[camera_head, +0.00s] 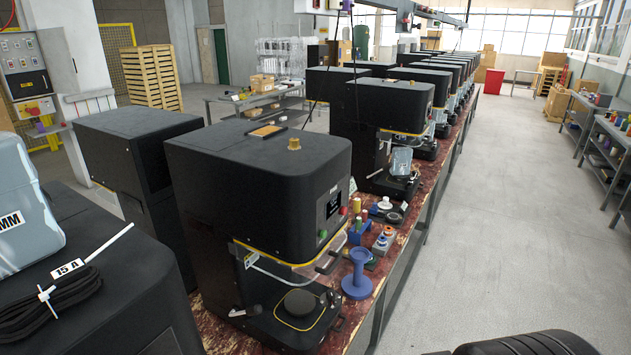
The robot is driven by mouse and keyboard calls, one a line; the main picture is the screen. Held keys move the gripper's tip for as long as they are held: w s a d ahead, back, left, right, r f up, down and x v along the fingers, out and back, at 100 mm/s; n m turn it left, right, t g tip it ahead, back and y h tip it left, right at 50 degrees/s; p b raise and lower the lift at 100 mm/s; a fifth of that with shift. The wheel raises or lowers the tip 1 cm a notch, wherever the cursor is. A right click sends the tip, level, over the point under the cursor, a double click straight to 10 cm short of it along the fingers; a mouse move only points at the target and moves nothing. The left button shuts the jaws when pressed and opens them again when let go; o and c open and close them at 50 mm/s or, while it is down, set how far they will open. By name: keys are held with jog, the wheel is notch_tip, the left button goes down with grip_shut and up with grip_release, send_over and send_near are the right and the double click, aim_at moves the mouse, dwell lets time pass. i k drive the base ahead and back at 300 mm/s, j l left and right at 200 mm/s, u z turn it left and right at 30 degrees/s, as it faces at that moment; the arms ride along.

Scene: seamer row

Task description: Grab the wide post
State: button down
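A blue post (357,274) with a wide round base and a flared top stands upright on the red-brown worn bench (375,297), right of the nearest black machine (262,188). It is the closest match to the wide post, but I cannot confirm the name. Behind it a small blue holder (358,234) carries thin coloured pegs, and a grey-blue block with a red and white top (382,243) stands beside it. My gripper is not in view, and nothing is seen touching the blue post.
The nearest machine has a round black plate (299,303) left of the post and a clear guard close to it. More black machines line the bench behind. The grey floor aisle (490,210) on the right is open. Shelves (610,150) stand along the far right.

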aim_at(356, 286)
jog(key=k+l+u, duration=0.15)
jog(key=k, duration=0.35)
jog(key=k+l+u, duration=0.15)
jog(key=k+l, duration=0.2)
jog(key=k, duration=0.2)
jog(key=u, duration=0.6)
jog(key=i+l+u, duration=0.25)
jog(key=l, duration=0.2)
jog(key=i+l+u, duration=0.3)
jog(key=l, duration=0.2)
jog(key=l+u, duration=0.25)
jog(key=l, duration=0.25)
jog(key=i+l+u, duration=0.1)
jog(key=l+u, duration=0.15)
jog(key=l, duration=0.3)
jog(key=l+u, duration=0.3)
jog(key=l, duration=0.9)
jog(key=i+l, duration=0.1)
jog(key=l, duration=0.55)
